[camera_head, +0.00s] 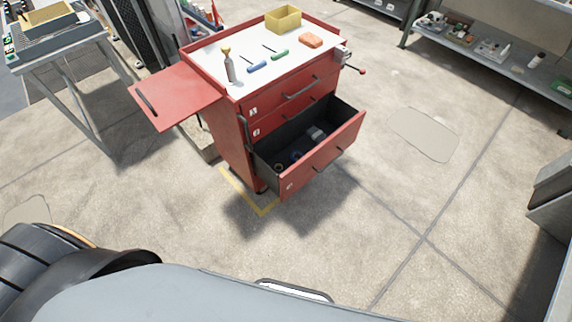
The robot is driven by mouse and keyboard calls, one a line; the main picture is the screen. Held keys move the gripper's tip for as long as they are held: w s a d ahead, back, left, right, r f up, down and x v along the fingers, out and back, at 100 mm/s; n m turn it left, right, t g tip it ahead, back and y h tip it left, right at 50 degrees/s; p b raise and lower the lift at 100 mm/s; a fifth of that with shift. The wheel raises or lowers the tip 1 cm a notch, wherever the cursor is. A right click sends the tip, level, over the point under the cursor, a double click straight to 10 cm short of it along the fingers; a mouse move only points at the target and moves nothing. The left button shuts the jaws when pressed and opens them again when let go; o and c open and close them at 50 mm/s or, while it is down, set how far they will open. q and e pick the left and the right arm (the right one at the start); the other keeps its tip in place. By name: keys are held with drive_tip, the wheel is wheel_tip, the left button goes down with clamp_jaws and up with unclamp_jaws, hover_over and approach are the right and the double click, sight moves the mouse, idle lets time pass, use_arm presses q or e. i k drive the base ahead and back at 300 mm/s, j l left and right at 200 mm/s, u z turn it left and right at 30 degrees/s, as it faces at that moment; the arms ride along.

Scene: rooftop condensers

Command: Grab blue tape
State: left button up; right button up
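A red tool cart (228,150) stands ahead of me with its bottom drawer (322,157) pulled open. Inside the dark drawer, a small dark blue item (296,155) lies near the middle; it may be the blue tape, but it is too small and shaded to be sure. A small round ring-like item (278,166) lies at the drawer's near left corner. A pale grey item (317,133) lies farther right in the drawer. Neither of my grippers is in view.
The cart's white top holds a spray bottle (229,66), blue-handled (257,67) and green-handled (279,55) tools, an orange block (311,40) and a yellow bin (283,19). A red side shelf (177,96) sticks out left. Open floor (400,220) lies in front and right.

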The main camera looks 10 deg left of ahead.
sight(295, 153)
drive_tip(key=i+j+z, duration=0.15)
drive_tip(key=j, duration=1)
drive_tip(key=j+z, duration=0.15)
drive_tip(key=j, duration=1.05)
drive_tip(key=j+z, duration=0.1)
drive_tip(key=j, duration=1.05)
drive_tip(key=k+j+z, duration=0.15)
drive_tip(key=j, duration=1.05)
